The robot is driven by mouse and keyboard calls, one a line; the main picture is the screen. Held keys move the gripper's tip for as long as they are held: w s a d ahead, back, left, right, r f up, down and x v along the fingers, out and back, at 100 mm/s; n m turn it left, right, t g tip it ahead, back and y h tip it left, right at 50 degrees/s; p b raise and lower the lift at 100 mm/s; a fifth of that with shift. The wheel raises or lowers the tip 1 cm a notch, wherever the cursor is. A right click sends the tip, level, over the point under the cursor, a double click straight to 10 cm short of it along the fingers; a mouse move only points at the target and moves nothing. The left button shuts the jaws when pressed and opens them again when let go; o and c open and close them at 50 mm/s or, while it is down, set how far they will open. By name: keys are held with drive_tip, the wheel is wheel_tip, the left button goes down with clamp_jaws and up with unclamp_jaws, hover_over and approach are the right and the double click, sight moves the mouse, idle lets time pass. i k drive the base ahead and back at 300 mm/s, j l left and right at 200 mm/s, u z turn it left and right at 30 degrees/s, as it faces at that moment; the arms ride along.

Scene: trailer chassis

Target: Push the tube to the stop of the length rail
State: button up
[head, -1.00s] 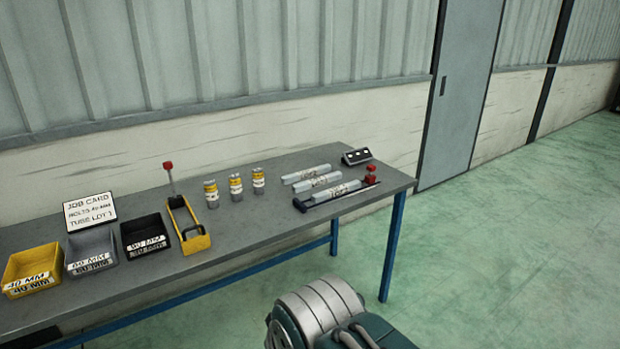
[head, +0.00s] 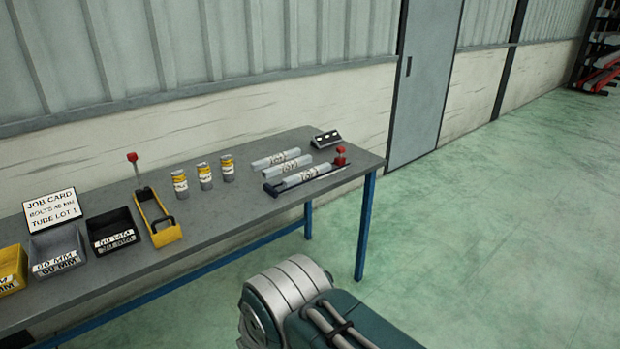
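Three pale grey tubes with printed marks lie side by side near the right end of the bench in the head view: a back tube (head: 275,159), a middle tube (head: 289,166) and a front tube (head: 308,176). The front tube lies along a dark length rail (head: 335,171). A dark block (head: 271,190) sits at the rail's left end and a red-topped piece (head: 340,155) near its right end; I cannot tell which is the stop. A small gap seems to show between the front tube and the dark block. My gripper is out of view; only part of my arm shows at the bottom.
The grey bench (head: 235,210) also holds several bins, a job card (head: 52,209), a yellow tool with a red knob (head: 157,217), three yellow-banded cans (head: 204,176) and a dark block with white spots (head: 325,139). Green floor (head: 500,220) is clear at right.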

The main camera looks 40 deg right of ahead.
sight(292, 181)
drive_tip(key=i+l, duration=0.25)
drive_tip(key=l, duration=0.2)
drive_tip(key=i+l, duration=0.25)
drive_tip(key=l, duration=0.15)
drive_tip(key=i+l, duration=0.2)
drive_tip(key=l, duration=0.25)
drive_tip(key=i+l, duration=0.25)
drive_tip(key=l, duration=0.15)
drive_tip(key=i+l, duration=0.25)
drive_tip(key=l, duration=0.2)
drive_tip(key=i+l, duration=0.25)
drive_tip(key=l, duration=0.15)
drive_tip(key=i+l, duration=0.25)
drive_tip(key=l, duration=0.2)
drive_tip(key=z, duration=0.05)
